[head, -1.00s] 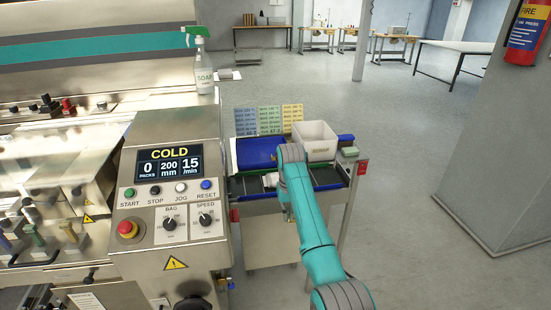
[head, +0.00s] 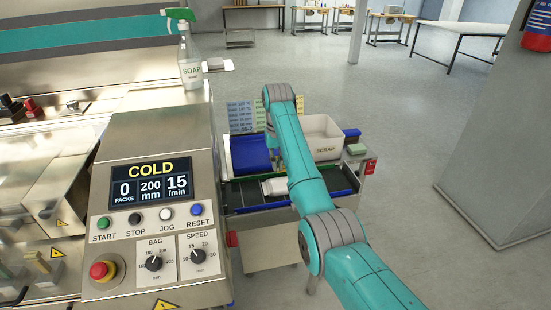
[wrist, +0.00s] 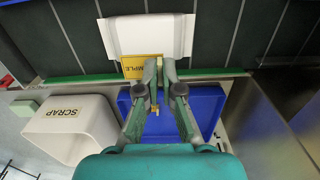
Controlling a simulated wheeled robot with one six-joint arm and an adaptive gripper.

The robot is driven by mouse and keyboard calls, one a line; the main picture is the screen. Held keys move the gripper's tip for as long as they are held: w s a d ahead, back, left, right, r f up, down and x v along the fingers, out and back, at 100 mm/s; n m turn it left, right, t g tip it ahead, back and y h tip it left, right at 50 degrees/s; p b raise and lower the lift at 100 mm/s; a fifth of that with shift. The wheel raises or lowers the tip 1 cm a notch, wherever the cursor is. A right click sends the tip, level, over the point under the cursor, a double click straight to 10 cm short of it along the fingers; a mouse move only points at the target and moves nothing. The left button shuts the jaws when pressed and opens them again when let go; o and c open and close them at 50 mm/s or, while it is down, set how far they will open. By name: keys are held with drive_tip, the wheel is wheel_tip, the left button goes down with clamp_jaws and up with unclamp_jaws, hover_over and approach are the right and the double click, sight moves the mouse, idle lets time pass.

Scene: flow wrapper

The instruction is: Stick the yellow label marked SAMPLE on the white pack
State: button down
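The white pack (wrist: 150,36) lies flat on the dark conveyor belt; in the head view it shows (head: 274,187) left of my arm. The yellow label (wrist: 142,67), with the letters MPLE readable, is at my fingertips and overlaps the pack's near edge in the wrist view. My gripper (wrist: 161,64) has its fingertips nearly together at the label's right part, covering some of it. It appears shut on the label. I cannot tell whether the label touches the pack. In the head view the gripper is hidden behind my arm.
A white SCRAP bin (head: 322,137) stands behind the belt, beside a blue tray (head: 249,153). Label sheets (head: 239,114) stand behind the tray. A green-edged rail (wrist: 75,78) borders the belt. The control panel (head: 152,205) stands at the left.

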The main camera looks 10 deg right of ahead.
sight(277, 183)
drive_tip(key=shift+f, duration=2.75)
drive_tip(key=shift+f, duration=0.3)
drive_tip(key=c, duration=1.2)
unclamp_jaws()
drive_tip(key=shift+c, duration=0.2)
drive_tip(key=shift+r, duration=0.15)
wheel_tip(277, 183, up, 7)
drive_tip(key=shift+r, duration=0.15)
